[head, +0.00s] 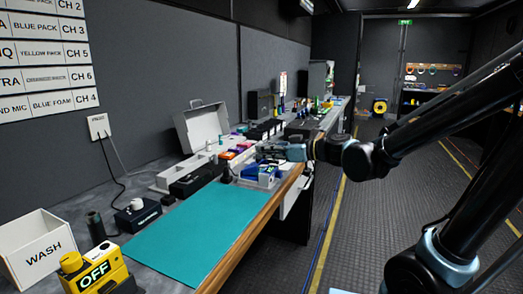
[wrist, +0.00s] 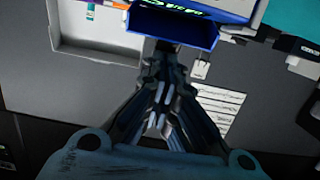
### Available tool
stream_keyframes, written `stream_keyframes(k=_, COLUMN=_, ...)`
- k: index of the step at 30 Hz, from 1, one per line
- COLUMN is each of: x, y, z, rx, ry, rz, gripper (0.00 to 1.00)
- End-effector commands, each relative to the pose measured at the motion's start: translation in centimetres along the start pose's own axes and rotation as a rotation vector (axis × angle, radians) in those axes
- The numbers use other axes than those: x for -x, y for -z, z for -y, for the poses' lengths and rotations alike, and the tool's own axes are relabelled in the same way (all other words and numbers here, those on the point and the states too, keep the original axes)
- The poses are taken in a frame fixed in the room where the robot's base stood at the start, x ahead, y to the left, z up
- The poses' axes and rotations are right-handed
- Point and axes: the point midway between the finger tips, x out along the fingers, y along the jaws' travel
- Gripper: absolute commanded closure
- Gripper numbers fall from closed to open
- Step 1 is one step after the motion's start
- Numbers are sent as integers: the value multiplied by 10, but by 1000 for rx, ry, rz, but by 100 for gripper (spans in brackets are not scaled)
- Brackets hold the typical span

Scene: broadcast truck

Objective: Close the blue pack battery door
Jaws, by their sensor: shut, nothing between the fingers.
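The blue pack (head: 252,174) sits on the bench near its wooden front edge, at the far end of the teal mat. In the wrist view the blue pack (wrist: 236,8) is cut off by the top edge. A dark blue panel (wrist: 172,28) on its near side looks like the battery door, swung out from the body; its exact angle is hard to tell. My gripper (wrist: 168,46) is shut and empty, its tips at or just below this panel; I cannot tell whether they touch.
The teal mat (head: 185,235) is clear. A black case (head: 195,180), a white open case (head: 202,127) and several small packs crowd the bench behind the blue pack. The aisle floor (head: 385,205) is free.

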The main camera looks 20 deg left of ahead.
Motion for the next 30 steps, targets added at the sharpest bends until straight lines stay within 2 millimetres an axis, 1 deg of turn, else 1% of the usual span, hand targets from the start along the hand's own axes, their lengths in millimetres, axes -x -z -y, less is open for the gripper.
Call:
stream_keyframes(k=7, x=12, y=-15, z=-3, rx=-2, ry=-6, rz=1, gripper=100)
stream_keyframes(k=15, x=19, y=-30, z=-5, rx=-2, ry=-9, rz=2, gripper=100)
stream_keyframes(k=21, x=22, y=-36, z=-6, rx=-2, ry=-11, rz=2, gripper=100)
stream_keyframes(k=30, x=23, y=-39, z=-6, rx=-2, ry=-12, rz=2, gripper=100)
